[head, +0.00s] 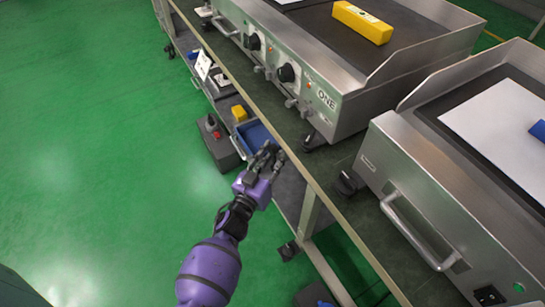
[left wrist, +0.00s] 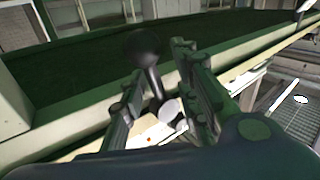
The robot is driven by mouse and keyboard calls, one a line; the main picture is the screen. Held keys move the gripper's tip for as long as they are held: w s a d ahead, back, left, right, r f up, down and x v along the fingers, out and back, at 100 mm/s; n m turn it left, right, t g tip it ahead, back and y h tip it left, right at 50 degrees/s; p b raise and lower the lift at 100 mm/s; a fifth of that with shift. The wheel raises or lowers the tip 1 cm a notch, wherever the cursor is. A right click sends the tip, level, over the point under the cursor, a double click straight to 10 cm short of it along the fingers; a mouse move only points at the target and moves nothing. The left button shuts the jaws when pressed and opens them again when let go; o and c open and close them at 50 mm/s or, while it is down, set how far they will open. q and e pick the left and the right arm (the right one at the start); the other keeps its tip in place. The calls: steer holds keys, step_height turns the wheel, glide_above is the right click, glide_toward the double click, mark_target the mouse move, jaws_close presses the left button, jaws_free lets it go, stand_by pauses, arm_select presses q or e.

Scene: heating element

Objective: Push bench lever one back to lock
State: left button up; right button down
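In the left wrist view, a bench lever with a black ball knob (left wrist: 143,47) and a thin dark stem stands between the two fingers of my left gripper (left wrist: 157,88). The fingers are spread, one on each side of the stem. I cannot tell whether either finger touches it. In the head view, my purple left gripper (head: 271,157) is at the left edge of the bench (head: 328,205), below the griddle marked ONE. The lever cannot be made out there, since the dark fingers cover that spot. My right gripper is not in view.
The steel griddle marked ONE (head: 345,110) stands on the bench with a yellow block (head: 362,22) on top. Another griddle (head: 385,155) with a front handle (head: 415,232) stands to the right. A lower shelf holds a blue bin (head: 257,135). Green floor (head: 100,130) at left is clear.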

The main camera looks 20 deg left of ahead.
arm_select(q)
steer(key=s+a, duration=0.2)
steer(key=s, duration=0.9)
steer(key=shift+s+a, duration=0.15)
steer(key=shift+s, duration=0.25)
